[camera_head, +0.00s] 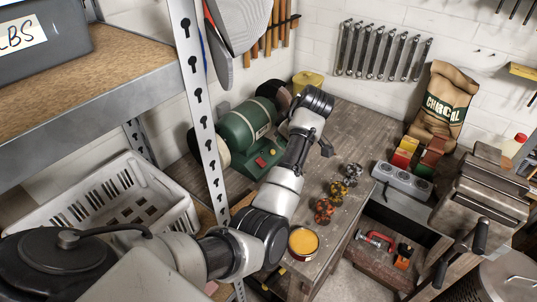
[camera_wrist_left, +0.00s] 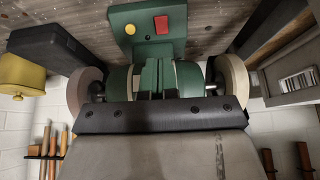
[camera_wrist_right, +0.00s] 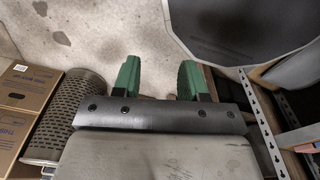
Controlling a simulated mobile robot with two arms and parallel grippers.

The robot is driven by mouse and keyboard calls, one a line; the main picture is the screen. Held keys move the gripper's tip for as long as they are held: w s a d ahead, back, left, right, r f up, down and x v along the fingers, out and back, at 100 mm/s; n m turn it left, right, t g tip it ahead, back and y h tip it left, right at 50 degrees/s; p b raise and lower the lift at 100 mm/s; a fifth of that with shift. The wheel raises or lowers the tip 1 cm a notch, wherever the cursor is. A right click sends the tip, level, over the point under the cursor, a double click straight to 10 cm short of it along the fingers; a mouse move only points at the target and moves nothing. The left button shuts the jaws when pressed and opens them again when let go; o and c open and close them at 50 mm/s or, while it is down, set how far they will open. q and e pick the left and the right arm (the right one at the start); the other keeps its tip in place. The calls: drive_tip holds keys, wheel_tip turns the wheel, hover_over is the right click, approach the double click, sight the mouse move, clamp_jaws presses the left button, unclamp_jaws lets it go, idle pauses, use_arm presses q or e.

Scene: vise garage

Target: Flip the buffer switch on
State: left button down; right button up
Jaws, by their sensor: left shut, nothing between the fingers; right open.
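The green buffer (camera_head: 248,125) stands on the wooden bench by the wall, with a wheel at each end. Its base carries a red switch (camera_head: 260,162) and a round yellow button (camera_head: 273,152). In the left wrist view, the red switch (camera_wrist_left: 161,25) and yellow button (camera_wrist_left: 130,29) show at the top, beyond the buffer's body. My left gripper (camera_wrist_left: 152,70) is shut and empty, its green fingers seen against the body; I cannot tell whether they touch. Its fingers are hidden in the head view. My right gripper (camera_wrist_right: 158,78) is open and empty above the floor, away from the buffer.
A metal shelf post (camera_head: 205,110) stands in front of the buffer's left side. A white crate (camera_head: 110,200) is at left. A vise (camera_head: 480,205) is at right.

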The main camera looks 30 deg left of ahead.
use_arm(q)
drive_tip(key=p, duration=0.3)
approach(264, 165)
drive_tip(key=x, duration=0.6)
drive_tip(key=shift+a+f, duration=0.35)
drive_tip(key=shift+f, duration=0.25)
use_arm(e)
drive_tip(key=r, duration=0.1)
drive_tip(key=s+r, duration=0.1)
drive_tip(key=r, duration=0.1)
use_arm(q)
drive_tip(key=shift+f, duration=0.1)
use_arm(e)
drive_tip(key=shift+f, duration=0.15)
